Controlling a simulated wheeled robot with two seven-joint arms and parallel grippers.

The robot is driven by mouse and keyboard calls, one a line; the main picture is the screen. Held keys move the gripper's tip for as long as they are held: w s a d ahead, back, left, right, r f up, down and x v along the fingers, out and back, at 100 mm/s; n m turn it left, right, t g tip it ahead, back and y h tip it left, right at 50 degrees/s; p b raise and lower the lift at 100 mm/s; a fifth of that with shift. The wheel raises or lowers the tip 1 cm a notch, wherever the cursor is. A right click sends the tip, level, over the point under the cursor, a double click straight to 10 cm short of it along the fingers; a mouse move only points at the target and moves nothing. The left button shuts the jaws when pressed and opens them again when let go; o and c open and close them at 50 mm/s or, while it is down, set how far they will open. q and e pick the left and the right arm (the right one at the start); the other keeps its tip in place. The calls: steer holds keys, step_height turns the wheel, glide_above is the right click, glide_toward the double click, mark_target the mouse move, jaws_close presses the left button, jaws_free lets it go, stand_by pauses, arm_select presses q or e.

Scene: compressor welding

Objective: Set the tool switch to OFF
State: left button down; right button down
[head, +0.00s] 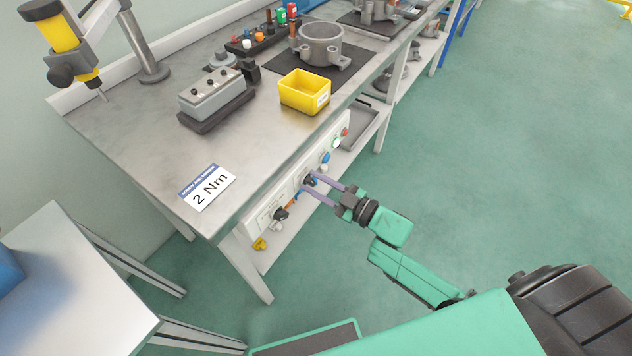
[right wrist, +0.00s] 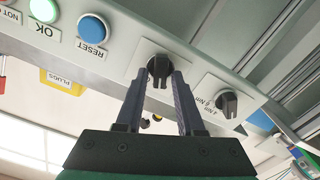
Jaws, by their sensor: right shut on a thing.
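A white control panel (head: 262,213) is fixed along the front edge of the workbench. A black rotary knob (right wrist: 160,68) on it sits between the fingertips of my right gripper (right wrist: 160,80). In the head view the same gripper (head: 308,180) reaches the panel from the right, its purple fingers closed around that knob. The knob's label is mostly covered, so I cannot read its position. A second black knob (right wrist: 227,103), with Nm markings, sits beside it, and also shows in the head view (head: 280,214). My left gripper is not in view.
A blue RESET button (right wrist: 92,28) and a green OK button (right wrist: 44,9) are beside the held knob. A yellow bin (head: 304,92), a grey block (head: 212,95) and a "2 Nm" card (head: 208,187) lie on the bench. A yellow screwdriver (head: 55,36) hangs at upper left.

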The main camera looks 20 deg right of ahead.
steer(key=shift+n, duration=0.6)
steer(key=c, duration=0.8)
jaws_free()
steer(key=shift+s, duration=0.1)
steer(key=v, duration=1.4)
steer(key=shift+s, duration=0.25)
steer(key=shift+d, duration=0.15)
